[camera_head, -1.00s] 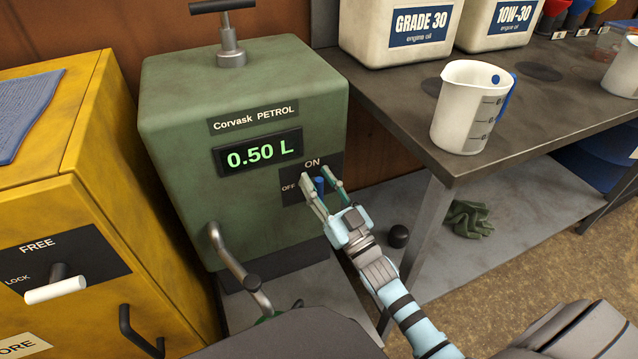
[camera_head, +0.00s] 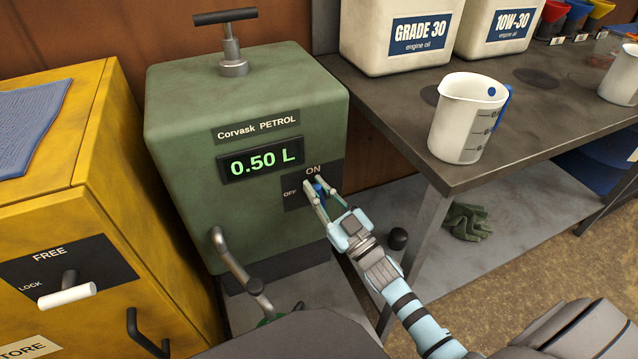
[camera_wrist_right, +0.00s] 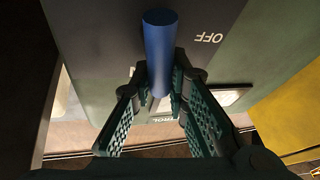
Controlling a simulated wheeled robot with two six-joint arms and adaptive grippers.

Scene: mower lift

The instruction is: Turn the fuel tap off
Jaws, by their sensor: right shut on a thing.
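The fuel tap is a blue handle (camera_head: 320,188) on a dark plate (camera_head: 297,197) on the front of the green petrol dispenser (camera_head: 180,150). ON is marked above it and OFF to its left. The handle stands roughly upright, in line with ON. My right gripper (camera_head: 316,186) is shut on the handle, one finger on each side. In the right wrist view, the blue handle (camera_wrist_right: 160,50) is between the textured fingers (camera_wrist_right: 161,85), and OFF reads upside down at right. The display (camera_head: 260,160) reads 0.50 L. My left gripper is not in view.
A yellow cabinet (camera_head: 130,200) with a white-tipped lever (camera_head: 67,295) stands left. A metal bench (camera_head: 400,125) at right holds a measuring jug (camera_head: 465,120) and oil containers (camera_head: 395,45). A bent pipe handle (camera_head: 235,262) sticks out below the tap, to the left.

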